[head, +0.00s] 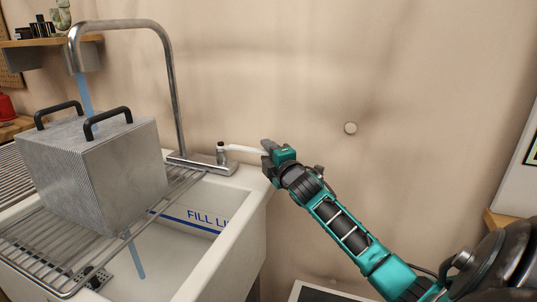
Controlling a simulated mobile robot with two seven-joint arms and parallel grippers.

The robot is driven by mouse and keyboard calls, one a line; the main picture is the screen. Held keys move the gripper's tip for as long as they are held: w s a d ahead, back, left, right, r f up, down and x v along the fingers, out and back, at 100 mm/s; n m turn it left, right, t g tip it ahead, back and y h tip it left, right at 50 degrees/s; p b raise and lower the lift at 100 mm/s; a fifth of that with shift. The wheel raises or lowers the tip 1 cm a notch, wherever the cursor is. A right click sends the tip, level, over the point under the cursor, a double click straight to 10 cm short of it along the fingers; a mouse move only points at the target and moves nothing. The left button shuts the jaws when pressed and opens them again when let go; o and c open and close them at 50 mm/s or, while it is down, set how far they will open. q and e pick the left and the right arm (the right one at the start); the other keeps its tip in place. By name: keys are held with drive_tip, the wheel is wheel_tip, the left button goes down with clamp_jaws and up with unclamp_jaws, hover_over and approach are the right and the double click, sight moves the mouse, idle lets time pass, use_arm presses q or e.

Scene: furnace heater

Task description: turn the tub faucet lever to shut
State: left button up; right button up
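The tub faucet (176,90) is a tall metal gooseneck at the back of the white tub. Blue water (85,95) runs from its spout. Its white lever (243,149) sits on a short post at the base's right end and points right. My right gripper (267,156) is at the lever's free end, its fingertips close to or touching it. The lever's tip is hidden at the fingers, so I cannot tell whether they are closed on it. My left gripper is not in view.
A ribbed metal box (92,172) with two black handles stands on a wire rack (40,262) over the tub (243,203), under the spout. Water also falls below the rack. A wooden shelf (45,42) with small items is upper left.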

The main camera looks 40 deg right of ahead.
clamp_jaws()
idle(0.6)
